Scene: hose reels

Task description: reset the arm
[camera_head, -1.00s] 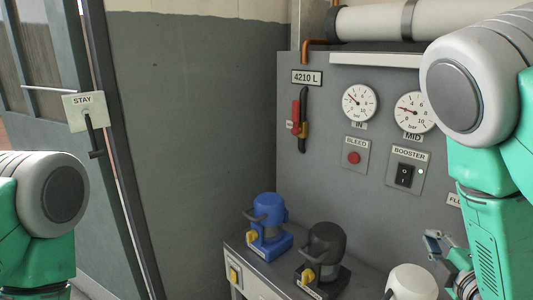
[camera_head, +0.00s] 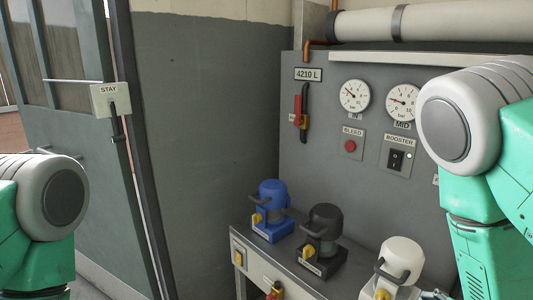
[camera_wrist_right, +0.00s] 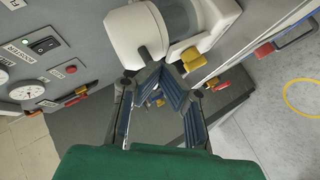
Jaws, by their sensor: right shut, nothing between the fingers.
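My right arm (camera_head: 470,190) comes in from the right in the head view and hangs down past the white pump. Its gripper is mostly below the bottom edge there. In the right wrist view my right gripper (camera_wrist_right: 157,76) is shut and empty, with its dark fingers meeting beside the white pump (camera_wrist_right: 140,35). I cannot tell whether they touch it. The white pump also shows in the head view (camera_head: 401,260). My left arm (camera_head: 45,215) shows at the left edge of the head view; its gripper is out of view.
A blue pump (camera_head: 271,206) and a black pump (camera_head: 324,232) stand on the grey bench (camera_head: 240,226). Behind is a grey panel (camera_head: 330,150) with gauges, a red-handled lever (camera_head: 299,112) and a booster switch (camera_head: 396,160). A green door (camera_head: 75,140) stands at the left.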

